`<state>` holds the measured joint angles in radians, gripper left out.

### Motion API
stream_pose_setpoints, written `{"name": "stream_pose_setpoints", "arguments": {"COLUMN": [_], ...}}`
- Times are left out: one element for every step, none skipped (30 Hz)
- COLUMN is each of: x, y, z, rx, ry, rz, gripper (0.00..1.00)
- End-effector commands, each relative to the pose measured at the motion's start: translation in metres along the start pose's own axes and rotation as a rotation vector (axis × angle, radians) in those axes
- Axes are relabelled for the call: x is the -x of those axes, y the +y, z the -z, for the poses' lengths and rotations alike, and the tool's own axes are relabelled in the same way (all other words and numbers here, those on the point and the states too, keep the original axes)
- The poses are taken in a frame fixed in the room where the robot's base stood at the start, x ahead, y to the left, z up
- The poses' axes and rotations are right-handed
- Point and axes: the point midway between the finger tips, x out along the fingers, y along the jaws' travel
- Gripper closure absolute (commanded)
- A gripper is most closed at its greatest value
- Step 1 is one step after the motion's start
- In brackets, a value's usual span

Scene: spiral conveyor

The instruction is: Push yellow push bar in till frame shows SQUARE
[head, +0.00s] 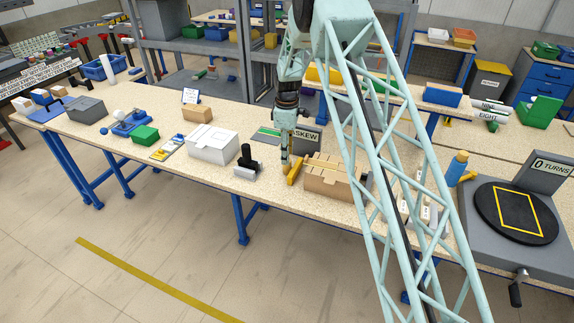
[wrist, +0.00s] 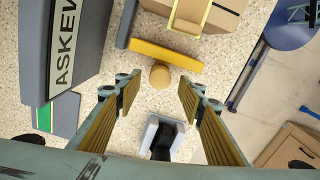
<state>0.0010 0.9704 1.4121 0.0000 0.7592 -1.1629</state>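The yellow push bar (head: 294,172) stands on the table at the left end of a tan box (head: 335,186). In the wrist view the bar (wrist: 180,56) lies crosswise ahead of the fingers, with a round yellow knob (wrist: 160,76) on its near side. The tan box (wrist: 232,17) is beyond it, with a thin yellow outline on top. A grey sign (head: 306,138) behind reads ASKEW, also in the wrist view (wrist: 65,45). My gripper (wrist: 157,82) is open and empty, its fingers either side of the knob's line. In the head view my gripper (head: 285,163) hangs just left of the bar; contact cannot be told.
A grey block with a black handle (head: 246,162) stands left of my gripper, and a white box (head: 212,145) further left. A green-striped grey plate (head: 267,136) lies behind.

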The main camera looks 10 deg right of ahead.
Motion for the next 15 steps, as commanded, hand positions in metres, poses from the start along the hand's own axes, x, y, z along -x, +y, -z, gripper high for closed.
{"name": "stream_pose_setpoints", "arguments": {"x": [-0.007, -0.010, -0.014, -0.018, -0.021, -0.026, -0.029, -0.033, -0.037, -0.039, -0.042, -0.045, -0.048, -0.050, -0.053], "y": [-0.001, -0.001, 0.000, 0.000, -0.001, -0.001, -0.001, -0.001, -0.001, 0.000, 0.000, 0.000, -0.001, -0.001, -0.001], "z": [0.000, 0.000, 0.000, 0.000, 0.000, 0.000, 0.000, 0.000, 0.000, 0.000, 0.000, 0.000, 0.000, 0.000, 0.000], "rx": [0.000, 0.000, 0.000, 0.000, 0.000, 0.000, 0.000, 0.000, 0.000, 0.000, 0.000, 0.000, 0.000, 0.000, 0.000], "ry": [-0.001, 0.000, 0.000, -0.001, -0.001, -0.001, -0.001, -0.001, 0.000, 0.000, 0.000, 0.000, -0.001, -0.001, -0.001], "rz": [0.002, 0.001, 0.001, 0.001, 0.002, 0.002, 0.002, 0.001, 0.001, 0.001, 0.001, 0.001, 0.001, 0.001, 0.001], "gripper": [0.64, 0.64, 0.64, 0.64, 0.64, 0.64, 0.64, 0.64, 0.64, 0.64, 0.64, 0.64, 0.64, 0.64, 0.64]}}
